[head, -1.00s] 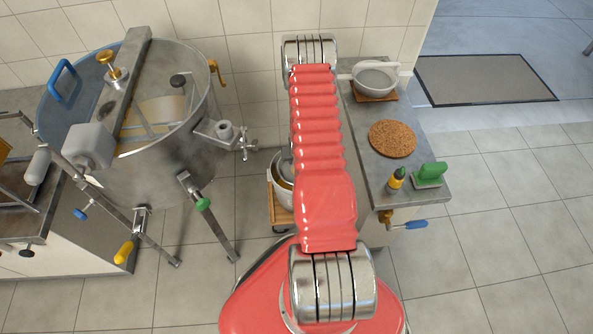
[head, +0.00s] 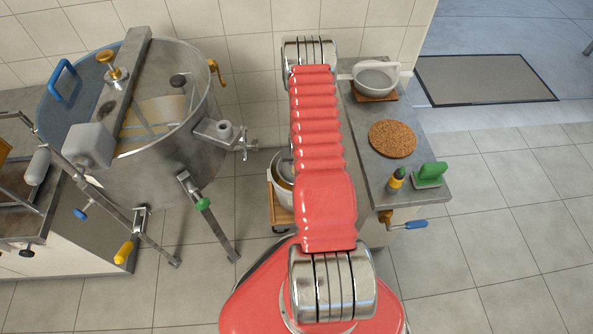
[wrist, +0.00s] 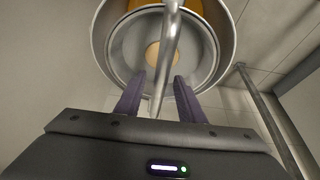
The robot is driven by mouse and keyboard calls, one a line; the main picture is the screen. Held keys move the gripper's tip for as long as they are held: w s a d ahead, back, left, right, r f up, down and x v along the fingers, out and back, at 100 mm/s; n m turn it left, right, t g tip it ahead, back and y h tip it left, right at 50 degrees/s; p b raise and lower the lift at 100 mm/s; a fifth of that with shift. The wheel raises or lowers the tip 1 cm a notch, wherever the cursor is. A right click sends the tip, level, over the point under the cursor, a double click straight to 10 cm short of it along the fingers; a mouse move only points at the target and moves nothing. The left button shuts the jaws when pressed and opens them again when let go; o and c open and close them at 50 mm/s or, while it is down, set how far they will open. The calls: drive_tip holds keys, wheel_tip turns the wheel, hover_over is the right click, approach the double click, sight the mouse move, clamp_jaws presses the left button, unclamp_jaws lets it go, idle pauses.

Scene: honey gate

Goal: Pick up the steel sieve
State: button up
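A round steel vessel, seemingly the steel sieve (wrist: 117,50), fills the top of the wrist view, with a grey inside and a tan disc at its middle. A shiny steel bar (wrist: 170,42), which looks like a handle, runs from the top down between the two purple fingers of my gripper (wrist: 158,98). The fingers are apart, one on each side of the bar, with gaps visible. In the head view my arm hides the gripper and most of the pale bucket (head: 280,190), in which a steel rim partly shows.
A steel tank (head: 150,180) with a valve (head: 222,131) stands left of the bucket. A bench (head: 365,135) to the right carries a white-rimmed strainer (head: 376,78), a cork mat (head: 392,139), a small bottle (head: 396,180) and a green-handled brush (head: 430,174).

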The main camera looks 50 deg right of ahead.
drive_tip(key=shift+f, duration=0.1)
drive_tip(key=shift+c, duration=0.6)
clamp_jaws()
idle(0.3)
